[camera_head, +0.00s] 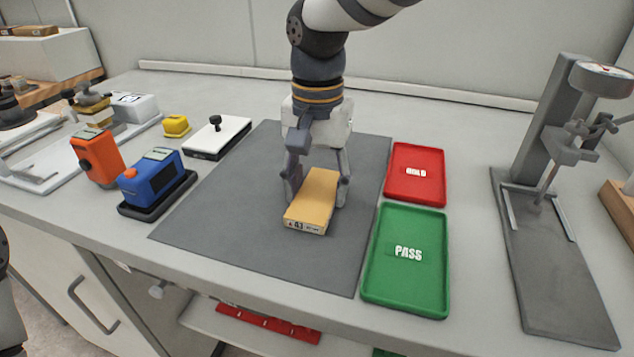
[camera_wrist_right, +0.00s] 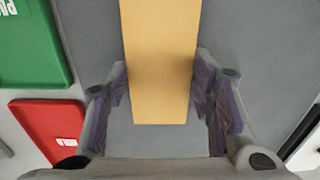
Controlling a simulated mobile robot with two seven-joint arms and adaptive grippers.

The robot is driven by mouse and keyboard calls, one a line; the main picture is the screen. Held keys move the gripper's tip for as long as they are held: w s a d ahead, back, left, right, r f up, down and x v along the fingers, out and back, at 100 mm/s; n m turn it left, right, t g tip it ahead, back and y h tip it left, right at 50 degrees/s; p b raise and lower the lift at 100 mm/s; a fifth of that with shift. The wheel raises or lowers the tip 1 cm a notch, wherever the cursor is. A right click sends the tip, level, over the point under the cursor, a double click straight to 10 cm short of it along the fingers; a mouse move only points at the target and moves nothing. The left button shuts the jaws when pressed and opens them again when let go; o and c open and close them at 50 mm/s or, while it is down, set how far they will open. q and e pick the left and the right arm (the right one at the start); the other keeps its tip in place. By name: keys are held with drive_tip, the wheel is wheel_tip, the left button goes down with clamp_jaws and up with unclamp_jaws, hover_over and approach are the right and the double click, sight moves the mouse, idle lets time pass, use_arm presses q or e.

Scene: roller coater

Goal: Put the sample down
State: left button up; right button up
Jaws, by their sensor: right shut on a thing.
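The sample is a tan-yellow block (camera_head: 311,202) with a printed label on its front end. It is over the middle-right of the dark grey mat (camera_head: 215,208), and I cannot tell whether it touches the mat. My right gripper (camera_head: 317,190) points down and is shut on the block, one finger on each long side. In the right wrist view the block (camera_wrist_right: 159,60) lies between the two fingers (camera_wrist_right: 160,88). A green PASS tray (camera_head: 407,281) and a red tray (camera_head: 416,187) are right of the mat, both empty. My left gripper is not in view.
Blue (camera_head: 152,178) and orange (camera_head: 97,157) handheld devices, a white plate with a black knob (camera_head: 218,138) and a yellow block (camera_head: 176,125) stand left. A dial gauge stand (camera_head: 555,220) stands right. The front of the mat is clear.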

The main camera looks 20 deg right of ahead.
sight(318, 193)
drive_tip(key=shift+r, duration=0.1)
drive_tip(key=o, duration=1.2)
drive_tip(key=shift+c, duration=0.2)
wheel_tip(318, 193, up, 12)
